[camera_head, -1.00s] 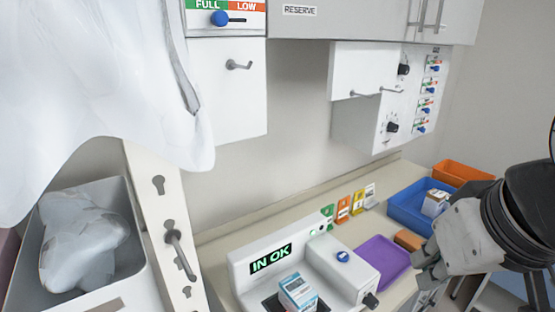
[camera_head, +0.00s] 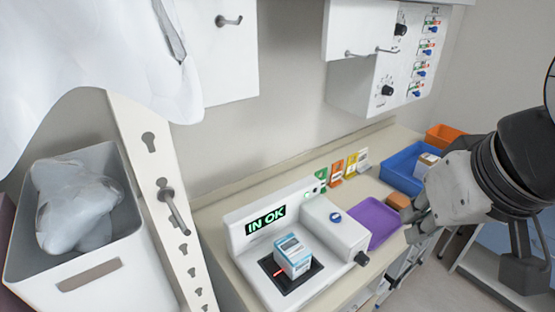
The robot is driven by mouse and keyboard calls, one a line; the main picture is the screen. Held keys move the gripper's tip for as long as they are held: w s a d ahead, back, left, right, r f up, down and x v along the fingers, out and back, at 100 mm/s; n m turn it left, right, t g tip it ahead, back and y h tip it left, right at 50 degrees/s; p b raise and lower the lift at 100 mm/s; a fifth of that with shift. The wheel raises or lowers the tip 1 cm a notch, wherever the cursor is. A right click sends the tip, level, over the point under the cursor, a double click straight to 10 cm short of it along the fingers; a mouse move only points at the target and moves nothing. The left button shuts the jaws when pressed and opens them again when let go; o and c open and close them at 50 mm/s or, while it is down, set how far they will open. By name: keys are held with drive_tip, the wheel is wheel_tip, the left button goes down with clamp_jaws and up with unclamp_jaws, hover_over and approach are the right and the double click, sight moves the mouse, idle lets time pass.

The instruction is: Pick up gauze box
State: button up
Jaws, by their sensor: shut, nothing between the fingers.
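A small white and blue box (camera_head: 292,256) stands upright on the black pad of a white device (camera_head: 238,240) with a green "IN OK" display. Another small white box (camera_head: 426,163) sits in the blue tray (camera_head: 398,180) on the counter. I cannot read which box is marked gauze. My gripper (camera_head: 414,226) is at the right, over the counter's front edge, shut and empty, apart from both boxes. My wrist partly hides the area beside the blue tray.
A purple tray (camera_head: 380,214), a brown block (camera_head: 397,201) and an orange tray (camera_head: 446,134) are on the counter (camera_head: 215,222). Coloured cards (camera_head: 337,170) stand behind. Wall cabinets (camera_head: 345,95) hang above. A grey bin (camera_head: 120,215) with a wrapped bundle is at the left.

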drive_tip(key=o, duration=0.4)
drive_tip(key=shift+w, duration=0.1)
drive_tip(key=o, duration=0.5)
drive_tip(key=shift+w+a+f, duration=0.1)
drive_tip(key=shift+w+a, duration=0.1)
drive_tip(key=shift+w, duration=0.1)
drive_tip(key=shift+c, duration=0.2)
drive_tip(key=o, duration=1.1)
drive_tip(key=w, duration=0.1)
drive_tip(key=w+a+f+m+g, duration=0.1)
drive_tip(key=w, duration=0.1)
drive_tip(key=w+m+y, duration=0.1)
drive_tip(key=shift+w+a+f, duration=0.2)
drive_tip(key=shift+a+f, duration=0.15)
drive_tip(key=shift+a, duration=0.05)
drive_tip(key=m+g+h+b, duration=0.1)
drive_tip(key=m+g+b, duration=0.1)
drive_tip(key=m+g, duration=0.5)
hover_over(293, 248)
wheel_tip(293, 248, down, 18)
drive_tip(key=shift+f+m+t, duration=0.2)
drive_tip(key=shift+m+t, duration=0.9)
drive_tip(key=shift+t, duration=0.1)
wheel_tip(293, 248, down, 9)
drive_tip(key=shift+r, duration=0.2)
drive_tip(key=shift+w+f+p, duration=0.15)
drive_tip(key=shift+f+p, duration=0.25)
drive_tip(key=shift+f, duration=2.05)
